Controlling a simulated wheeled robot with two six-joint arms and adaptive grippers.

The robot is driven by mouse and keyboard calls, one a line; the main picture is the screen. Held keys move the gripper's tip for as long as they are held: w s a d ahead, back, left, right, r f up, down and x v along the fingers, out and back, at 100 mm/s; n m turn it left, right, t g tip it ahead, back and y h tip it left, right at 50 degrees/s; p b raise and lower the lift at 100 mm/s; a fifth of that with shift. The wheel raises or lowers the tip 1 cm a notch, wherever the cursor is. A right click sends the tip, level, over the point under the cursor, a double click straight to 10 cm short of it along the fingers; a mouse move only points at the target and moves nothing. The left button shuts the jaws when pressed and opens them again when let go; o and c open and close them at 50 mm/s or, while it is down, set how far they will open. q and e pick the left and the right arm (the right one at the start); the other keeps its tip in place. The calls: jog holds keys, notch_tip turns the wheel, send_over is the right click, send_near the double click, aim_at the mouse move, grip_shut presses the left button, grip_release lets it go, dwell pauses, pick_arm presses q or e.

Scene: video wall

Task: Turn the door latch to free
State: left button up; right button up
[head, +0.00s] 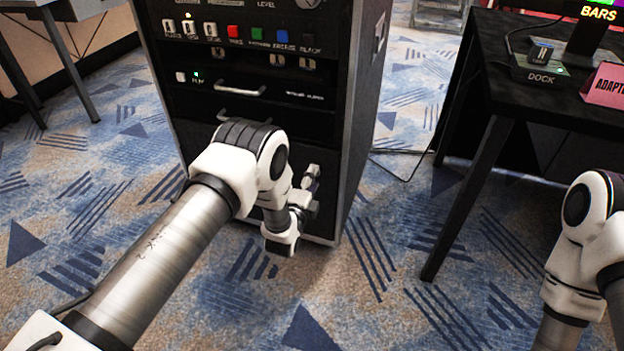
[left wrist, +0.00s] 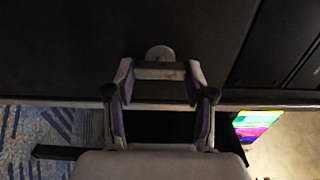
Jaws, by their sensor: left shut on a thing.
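The door latch (left wrist: 160,71) shows in the left wrist view as a pale bar below a round grey knob (left wrist: 160,53) on a dark panel. My left gripper (left wrist: 160,74) has one finger at each end of the bar and is shut on it. In the head view, my left arm reaches to the lower front of the black rack (head: 347,130). The arm and wrist hide the latch there. My right arm shows at the right edge, but its gripper is out of the picture.
The rack has a row of buttons (head: 235,32) and a drawer with a pale handle (head: 240,90). A black table (head: 484,165) stands to the right, with a dock box (head: 540,68) and a pink adapter sign (head: 607,85). Patterned carpet lies open between them.

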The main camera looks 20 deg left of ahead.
dwell(0.4)
pick_arm(q)
jog(key=o, duration=1.2)
jog(key=shift+c, duration=0.2)
jog(key=s, duration=1.2)
jog(key=shift+a, duration=0.2)
